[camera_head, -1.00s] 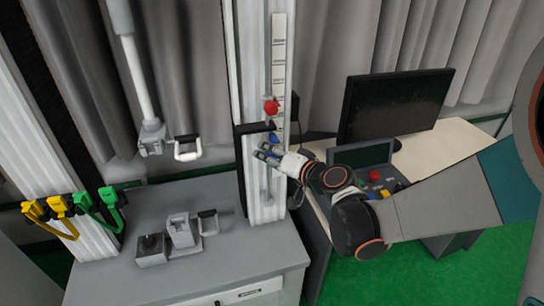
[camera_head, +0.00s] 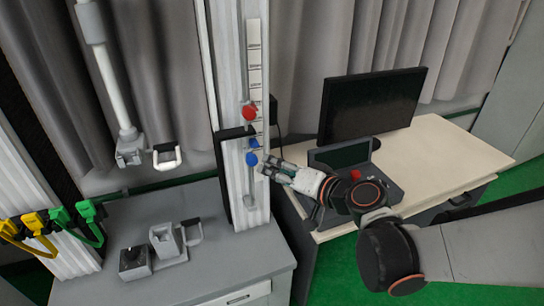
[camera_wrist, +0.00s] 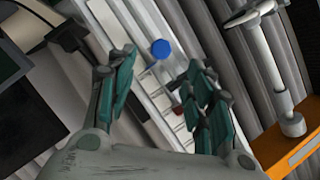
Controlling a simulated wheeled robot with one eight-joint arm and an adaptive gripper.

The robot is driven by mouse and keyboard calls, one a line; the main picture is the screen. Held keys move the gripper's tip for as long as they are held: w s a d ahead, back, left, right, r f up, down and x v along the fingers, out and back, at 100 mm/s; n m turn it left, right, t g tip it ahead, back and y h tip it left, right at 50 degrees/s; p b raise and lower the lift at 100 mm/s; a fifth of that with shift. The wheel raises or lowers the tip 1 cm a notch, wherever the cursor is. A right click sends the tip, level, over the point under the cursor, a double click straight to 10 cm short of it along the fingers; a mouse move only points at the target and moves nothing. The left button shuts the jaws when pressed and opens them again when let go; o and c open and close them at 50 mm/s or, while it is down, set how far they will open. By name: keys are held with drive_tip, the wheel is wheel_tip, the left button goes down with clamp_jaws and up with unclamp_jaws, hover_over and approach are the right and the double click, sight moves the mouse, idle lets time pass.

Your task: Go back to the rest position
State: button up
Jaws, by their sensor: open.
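My gripper (camera_head: 271,172) is open and empty in the head view, just right of the drop tower column (camera_head: 228,90). It is apart from the blue knob (camera_head: 251,159) on the tower's lower slider. A red knob (camera_head: 249,112) sits higher on the same column, with a second small blue part (camera_head: 254,142) below it. In the wrist view my gripper's two green fingers (camera_wrist: 155,95) are spread, and a blue knob (camera_wrist: 160,49) shows beyond and between them.
A desk (camera_head: 440,160) with a monitor (camera_head: 372,105) and a control box (camera_head: 350,165) stands to the right. A grey cabinet (camera_head: 230,255) carries a holder block (camera_head: 165,240). Yellow and green straps (camera_head: 88,212) hang at the left. A white handle (camera_head: 167,156) hangs above the cabinet.

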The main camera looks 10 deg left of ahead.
drive_tip(key=shift+s+d+r, duration=0.2)
drive_tip(key=shift+s+d, duration=0.2)
drive_tip(key=shift+d, duration=0.1)
drive_tip(key=s+d+g+h, duration=0.1)
drive_tip(key=s+d+h, duration=0.4)
drive_tip(key=d, duration=0.9)
drive_tip(key=s+d+m+g+h, duration=0.1)
drive_tip(key=s+d+h, duration=0.5)
drive_tip(key=s+d, duration=0.5)
drive_tip(key=d, duration=0.2)
drive_tip(key=shift+s+d+f+h, duration=0.15)
drive_tip(key=shift+d+f+h, duration=0.15)
drive_tip(key=shift+d+f, duration=0.05)
